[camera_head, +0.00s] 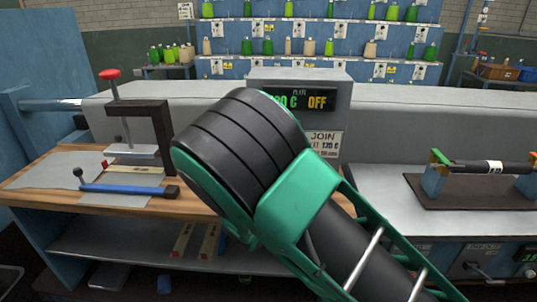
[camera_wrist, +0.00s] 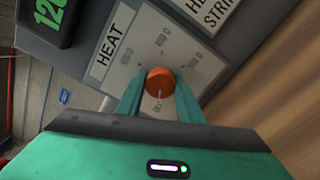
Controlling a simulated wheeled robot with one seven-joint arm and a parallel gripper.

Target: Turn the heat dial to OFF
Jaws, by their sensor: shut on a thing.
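The heat dial (camera_wrist: 160,81) is a round orange knob on a pale plate labelled HEAT, at the middle of the wrist view. A pale pointer line on it points toward the bottom of the picture. Small marks around it are too blurred to read for certain. My gripper (camera_wrist: 160,92) has its two green fingers on either side of the dial, shut on it. In the head view my arm covers the dial and the fingers. A display (camera_head: 317,101) there reads PLATE, a partly hidden temperature and OFF in amber.
A wooden bench (camera_head: 100,190) at left carries a red-knobbed press (camera_head: 120,125) and a blue-handled tool (camera_head: 122,189). A roller stand (camera_head: 480,170) is at right.

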